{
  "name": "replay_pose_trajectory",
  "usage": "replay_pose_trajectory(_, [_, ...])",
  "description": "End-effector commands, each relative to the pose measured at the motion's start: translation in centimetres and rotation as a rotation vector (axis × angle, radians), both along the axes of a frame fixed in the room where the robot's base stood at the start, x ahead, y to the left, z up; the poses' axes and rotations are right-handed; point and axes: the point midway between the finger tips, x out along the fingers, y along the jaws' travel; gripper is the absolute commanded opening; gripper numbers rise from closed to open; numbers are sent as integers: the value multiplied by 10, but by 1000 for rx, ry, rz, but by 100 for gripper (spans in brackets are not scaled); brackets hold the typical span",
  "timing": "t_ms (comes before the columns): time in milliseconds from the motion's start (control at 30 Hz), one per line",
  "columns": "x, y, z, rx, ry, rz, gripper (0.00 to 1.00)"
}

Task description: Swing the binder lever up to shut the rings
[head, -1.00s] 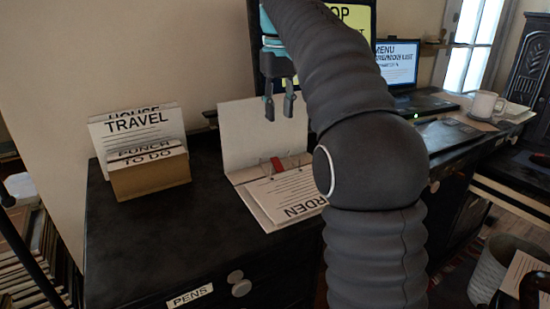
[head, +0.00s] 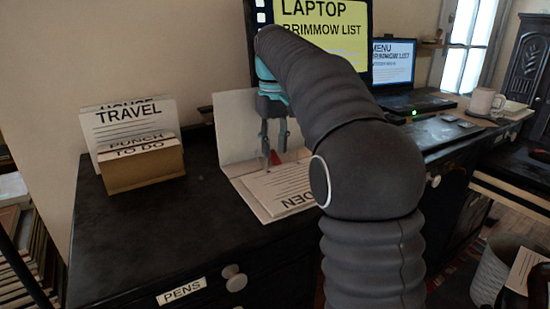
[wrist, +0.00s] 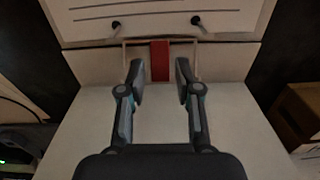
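The binder lies open on the dark desk, its bare cover (head: 235,120) raised at the back and a printed sheet (head: 285,188) on its front half. In the wrist view the red lever (wrist: 160,61) lies on the spine strip, with a thin ring frame (wrist: 203,62) around it and two dark ring posts (wrist: 116,25) beyond. My gripper (head: 274,154) is low over the spine in the head view, partly hiding the red lever. In the wrist view my gripper (wrist: 159,74) is open, with one fingertip on each side of the lever. Contact cannot be told.
A brown card box (head: 142,166) with a TRAVEL card (head: 128,118) stands left of the binder. The front left desk top is clear.

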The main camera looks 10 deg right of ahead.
Motion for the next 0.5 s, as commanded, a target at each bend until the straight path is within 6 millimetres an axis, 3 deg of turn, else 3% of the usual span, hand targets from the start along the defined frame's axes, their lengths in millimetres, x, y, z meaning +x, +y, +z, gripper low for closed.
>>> replay_pose_trajectory(200, [0,0,-19,0,-1,0,33])
replay_pose_trajectory(500, [0,0,-21,0,-1,0,33])
